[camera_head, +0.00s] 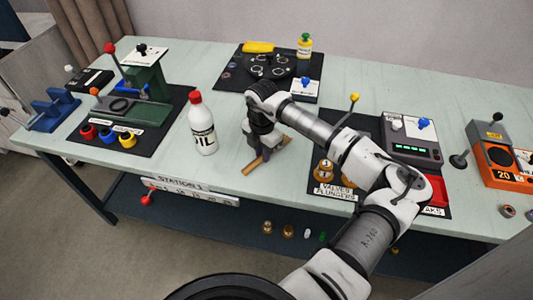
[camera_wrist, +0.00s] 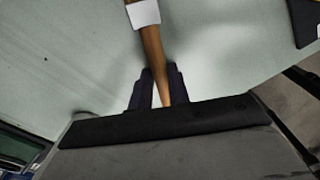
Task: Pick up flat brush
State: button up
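The flat brush shows in the wrist view as a brown wooden handle (camera_wrist: 152,48) with a pale band near the top edge; its far end is out of frame. In the head view its brown handle (camera_head: 251,167) sticks out below my gripper (camera_head: 262,154), at the front middle of the table. My gripper also shows in the wrist view (camera_wrist: 160,75), with one dark finger close against each side of the handle. The handle fills the narrow gap between them. The gripper is low over the table, and I cannot tell whether the brush is lifted off it.
A white bottle with a red cap (camera_head: 202,124) stands left of my gripper. A dark mat with valves and plungers (camera_head: 337,181) lies to the right. A black mat with a round dark fixture (camera_head: 270,64) lies behind. The pale table (camera_head: 222,178) is clear around the brush.

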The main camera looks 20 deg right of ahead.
grip_shut()
jog(key=shift+r, duration=0.1)
